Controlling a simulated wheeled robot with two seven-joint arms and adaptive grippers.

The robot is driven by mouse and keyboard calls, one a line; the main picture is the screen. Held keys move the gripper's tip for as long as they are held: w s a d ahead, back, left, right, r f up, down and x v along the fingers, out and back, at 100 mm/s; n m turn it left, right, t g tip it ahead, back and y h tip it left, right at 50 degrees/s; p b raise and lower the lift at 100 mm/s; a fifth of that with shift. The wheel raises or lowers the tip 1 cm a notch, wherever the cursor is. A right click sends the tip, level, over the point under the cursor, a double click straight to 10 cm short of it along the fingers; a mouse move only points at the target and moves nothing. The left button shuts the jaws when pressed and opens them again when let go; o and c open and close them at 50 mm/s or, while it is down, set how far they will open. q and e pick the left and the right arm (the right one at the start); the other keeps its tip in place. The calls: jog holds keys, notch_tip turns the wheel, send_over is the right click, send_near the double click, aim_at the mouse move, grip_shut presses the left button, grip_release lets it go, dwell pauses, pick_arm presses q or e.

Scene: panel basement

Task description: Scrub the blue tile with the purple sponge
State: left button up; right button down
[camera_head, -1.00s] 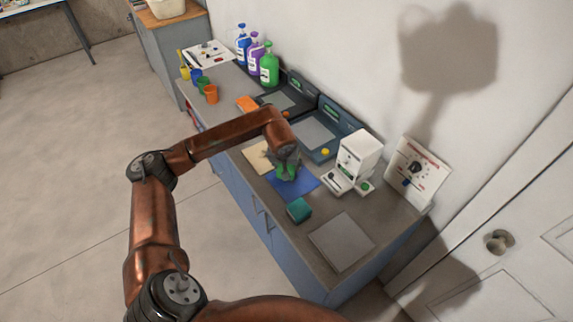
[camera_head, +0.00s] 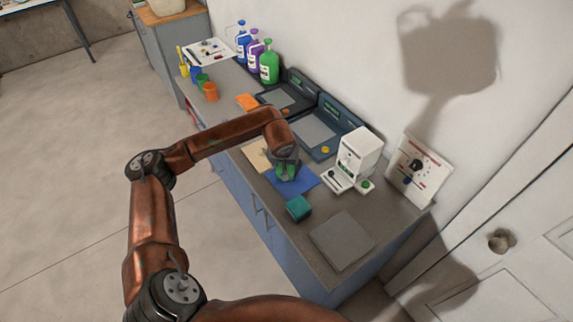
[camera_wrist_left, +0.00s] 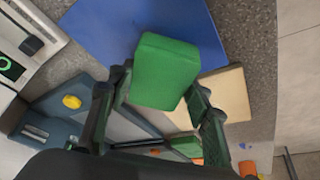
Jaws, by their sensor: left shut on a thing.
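The blue tile (camera_head: 305,181) lies flat on the counter and also shows in the left wrist view (camera_wrist_left: 150,25). My left gripper (camera_head: 286,172) is over the tile, shut on a green sponge-like block (camera_wrist_left: 167,71). In the left wrist view the block is between the two fingers (camera_wrist_left: 160,95) and overlaps the tile; whether it touches the tile I cannot tell. I see no purple sponge in these views. My right gripper is not in view.
A teal block (camera_head: 299,208) and a grey tile (camera_head: 342,240) lie right of the blue tile. A cream tile (camera_wrist_left: 222,92) lies beside it. A white dispenser (camera_head: 357,155) and a dark tray (camera_head: 315,133) stand behind. Bottles (camera_head: 268,65) and an orange block (camera_head: 247,102) are farther left.

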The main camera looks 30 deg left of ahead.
aim_at(299, 183)
pick_arm(q)
jog(key=shift+f, duration=0.25)
jog(key=shift+d, duration=0.1)
jog(key=shift+s+d, duration=0.2)
jog(key=shift+d, duration=0.3)
jog(key=shift+s+d, duration=0.2)
jog(key=shift+d, duration=0.25)
jog(key=shift+s+d, duration=0.25)
jog(key=shift+d, duration=0.4)
jog(key=shift+s+d, duration=0.25)
jog(key=shift+d, duration=0.35)
jog(key=shift+s+d+f, duration=0.1)
jog(key=shift+s+d, duration=0.2)
jog(key=shift+d, duration=0.35)
jog(key=shift+s+d+f, duration=0.1)
jog(key=shift+s+d, duration=0.2)
jog(key=shift+d, duration=0.3)
